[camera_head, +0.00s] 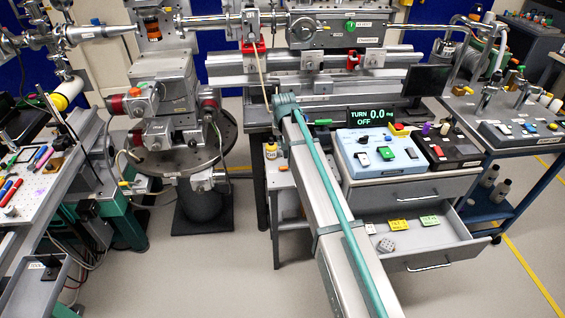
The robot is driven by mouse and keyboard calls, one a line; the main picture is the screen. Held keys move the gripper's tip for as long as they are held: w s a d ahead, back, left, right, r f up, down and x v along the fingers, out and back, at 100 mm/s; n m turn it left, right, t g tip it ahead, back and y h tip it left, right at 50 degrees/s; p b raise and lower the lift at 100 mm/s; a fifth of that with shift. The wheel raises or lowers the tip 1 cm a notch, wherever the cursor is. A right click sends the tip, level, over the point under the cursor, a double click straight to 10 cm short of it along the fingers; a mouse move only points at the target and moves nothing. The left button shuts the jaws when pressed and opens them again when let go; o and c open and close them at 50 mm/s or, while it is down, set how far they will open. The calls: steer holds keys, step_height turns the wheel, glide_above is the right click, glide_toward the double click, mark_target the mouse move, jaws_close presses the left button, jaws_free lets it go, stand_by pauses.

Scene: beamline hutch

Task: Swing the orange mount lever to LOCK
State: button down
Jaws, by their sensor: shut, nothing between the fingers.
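An orange part (152,32) shows on the grey stage column at the top left; I cannot tell for sure whether it is the mount lever, or which way it is set. No LOCK marking can be read there. My long grey and teal arm runs from the bottom edge up to a teal joint in the middle of the view. I cannot make out my gripper or its fingers beyond that joint.
A display (373,116) reads "TURN 0.0" and "OFF". A blue-grey switch box (365,165) stands on a cabinet with an open drawer (455,243). A round stage table (215,150) stands left. A side cart (515,145) stands right. Floor (165,285) is clear at lower left.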

steer(key=p+x, duration=0.2)
steer(key=x, duration=0.8)
steer(key=s, duration=0.1)
steer(key=s+p, duration=0.1)
steer(key=shift+s+d+f, duration=0.2)
steer(key=shift+s+d, duration=0.05)
steer(key=shift+s, duration=0.1)
steer(key=shift+s+d+f+p, duration=0.2)
steer(key=shift+s+p, duration=0.1)
steer(key=shift+s, duration=0.35)
steer(key=shift+a, duration=0.1)
